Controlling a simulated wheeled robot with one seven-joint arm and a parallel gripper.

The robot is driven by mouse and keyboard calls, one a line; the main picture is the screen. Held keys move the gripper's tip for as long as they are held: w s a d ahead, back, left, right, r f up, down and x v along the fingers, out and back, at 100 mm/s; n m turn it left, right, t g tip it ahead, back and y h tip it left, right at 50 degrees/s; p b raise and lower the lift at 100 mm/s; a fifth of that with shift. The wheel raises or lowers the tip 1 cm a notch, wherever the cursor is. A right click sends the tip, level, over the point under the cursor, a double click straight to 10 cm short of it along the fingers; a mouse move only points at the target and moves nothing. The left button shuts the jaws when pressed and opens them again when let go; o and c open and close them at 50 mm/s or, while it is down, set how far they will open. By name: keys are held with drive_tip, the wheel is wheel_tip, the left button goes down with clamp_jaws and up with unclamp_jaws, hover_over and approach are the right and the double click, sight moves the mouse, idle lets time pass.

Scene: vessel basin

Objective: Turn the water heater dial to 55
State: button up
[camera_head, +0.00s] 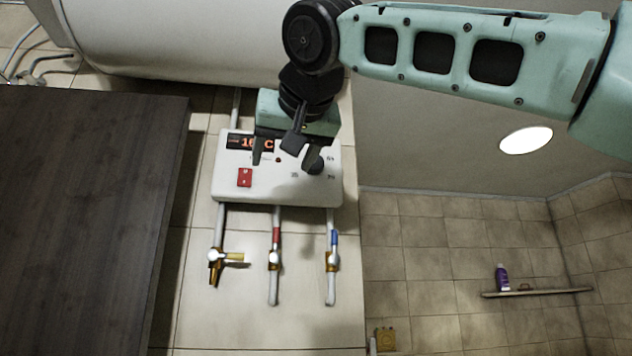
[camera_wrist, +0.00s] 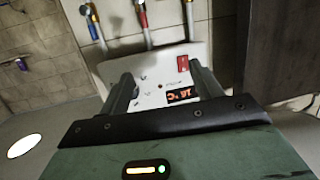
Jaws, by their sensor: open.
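The water heater's control panel (camera_head: 275,186) is a white box on the tiled wall. Its red digital display (camera_head: 250,143) appears to read 16 C, partly covered by my gripper. Small printed numbers show at the panel's right side, around the dial area. I cannot clearly separate the dial from the dark parts of my gripper there. My gripper (camera_head: 285,158) is open and empty in front of the panel's upper part. In the wrist view, the panel (camera_wrist: 148,72) and display (camera_wrist: 181,94) appear upside down between and around the two fingers (camera_wrist: 160,75).
A red switch (camera_head: 245,177) sits on the panel's left. Pipes with valves (camera_head: 274,260) hang below it. A white tank (camera_head: 180,40) is above. A dark wooden surface (camera_head: 85,210) stands left. A purple bottle (camera_head: 502,278) is on a shelf (camera_head: 540,292) far right.

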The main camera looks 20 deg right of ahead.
sight(316, 168)
drive_tip(key=s+d+r+m+t+h+b, duration=0.1)
drive_tip(key=s+d+r+m+t+h, duration=0.2)
drive_tip(key=s+d+r, duration=0.4)
drive_tip(key=w+d+p, duration=0.2)
drive_tip(key=w, duration=0.7)
drive_tip(key=w+d+m+g+p, duration=0.1)
drive_tip(key=w+d+p, duration=0.1)
drive_tip(key=w, duration=0.8)
drive_tip(key=shift+r+p, duration=0.45)
drive_tip(key=c, duration=1)
